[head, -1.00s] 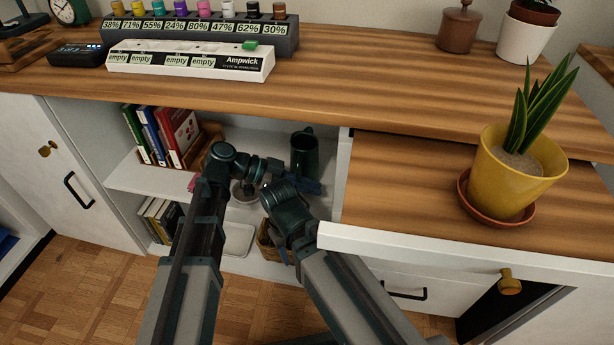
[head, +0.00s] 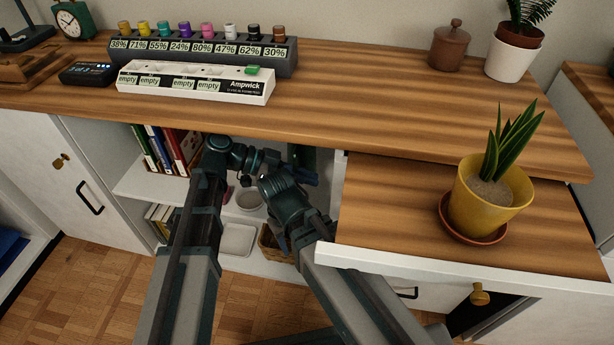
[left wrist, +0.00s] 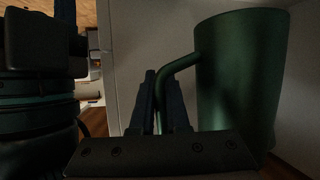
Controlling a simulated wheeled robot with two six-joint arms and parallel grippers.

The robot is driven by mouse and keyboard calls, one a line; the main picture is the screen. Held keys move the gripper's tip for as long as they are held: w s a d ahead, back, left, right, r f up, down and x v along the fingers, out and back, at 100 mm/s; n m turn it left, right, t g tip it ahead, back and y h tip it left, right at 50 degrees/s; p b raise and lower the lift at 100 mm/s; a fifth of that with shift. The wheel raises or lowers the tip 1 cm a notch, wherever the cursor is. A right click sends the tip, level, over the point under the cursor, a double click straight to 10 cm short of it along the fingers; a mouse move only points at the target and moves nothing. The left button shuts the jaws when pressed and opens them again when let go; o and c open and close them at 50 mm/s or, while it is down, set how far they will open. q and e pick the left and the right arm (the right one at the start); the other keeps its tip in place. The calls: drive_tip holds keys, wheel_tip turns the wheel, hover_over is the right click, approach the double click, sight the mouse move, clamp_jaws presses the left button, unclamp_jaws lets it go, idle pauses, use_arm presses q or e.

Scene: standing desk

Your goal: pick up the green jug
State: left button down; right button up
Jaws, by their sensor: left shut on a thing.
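The green jug (head: 301,156) stands in the open shelf space under the desk top, partly hidden by the desk edge and my gripper. In the left wrist view the jug (left wrist: 238,80) fills the right side, upright, with its handle toward my fingers. My left gripper (head: 303,174) is at the jug, and in the left wrist view its dark blue fingers (left wrist: 163,100) are shut on the handle. My right arm (head: 285,205) reaches in close beside the left one; its fingertips cannot be made out.
Books (head: 170,148) stand on the shelf to the left, with a bowl (head: 249,200), a white tray (head: 238,240) and a basket (head: 272,243) lower down. The wooden desk top (head: 370,110) overhangs the shelf. A pulled-out surface (head: 385,215) with a yellow plant pot (head: 487,205) stands right.

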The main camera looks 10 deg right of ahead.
use_arm(q)
drive_tip(key=s+a, duration=0.2)
drive_tip(key=a, duration=0.7)
drive_tip(key=s+a, duration=0.3)
drive_tip(key=a, duration=0.6)
drive_tip(key=shift+s+a, duration=0.25)
drive_tip(key=shift+a+f, duration=0.1)
